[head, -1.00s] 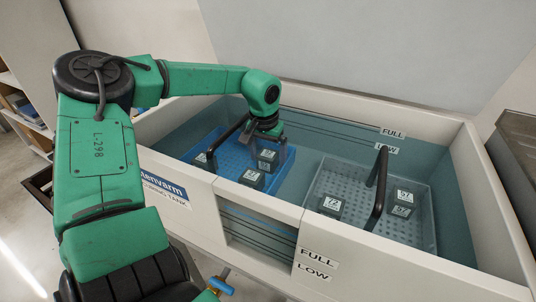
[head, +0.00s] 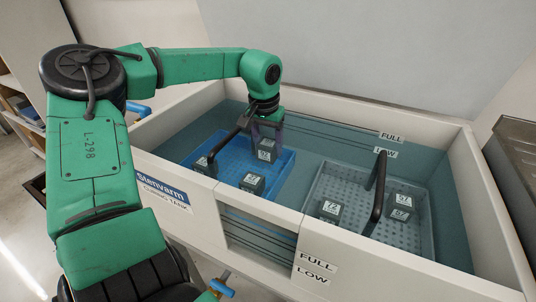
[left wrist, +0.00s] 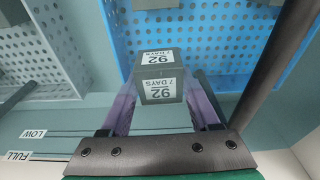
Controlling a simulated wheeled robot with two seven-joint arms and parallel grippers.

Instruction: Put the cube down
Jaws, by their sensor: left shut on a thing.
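My left gripper (head: 266,135) has its purple fingers shut on a dark cube (head: 266,151) with a white label. In the left wrist view this cube (left wrist: 157,75) sits between the fingertips, its label reading 92 and 7 DAYS. In the head view the cube shows over the blue perforated basket (head: 289,165) in the left part of the tank; in the left wrist view the basket (left wrist: 215,40) lies behind it. The cube seems lifted clear of the basket floor. My right gripper is in neither view.
Two more cubes, one at the blue basket's front (head: 252,183), show by its black handle (head: 229,139). A grey basket (head: 424,235) at right holds several cubes and has a tall black handle (head: 376,192). The tank rim (head: 190,197) surrounds both.

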